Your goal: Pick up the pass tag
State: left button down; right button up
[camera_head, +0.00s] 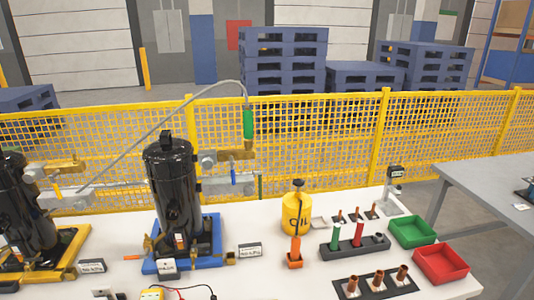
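I cannot tell for sure which item is the pass tag, because the print is too small to read. Small white label cards stand on the white table (300,275): one (250,250) right of the middle compressor, one (92,266) near the left compressor, and one (166,266) at the front of the middle compressor's blue base. A blank-looking pale plate (320,223) lies beside the yellow oil can. Neither of my grippers is in view.
Black compressors stand on a blue base (215,255) and a yellow base (75,240). The oil can (297,214), an orange tool (295,253), a tool rack (345,248), copper fittings (378,280), a green tray (412,240) and a red tray (465,262) occupy the right. Yellow mesh fence (320,130) stands behind.

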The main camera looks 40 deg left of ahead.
aim_at(168, 266)
jog(key=u, duration=2.1)
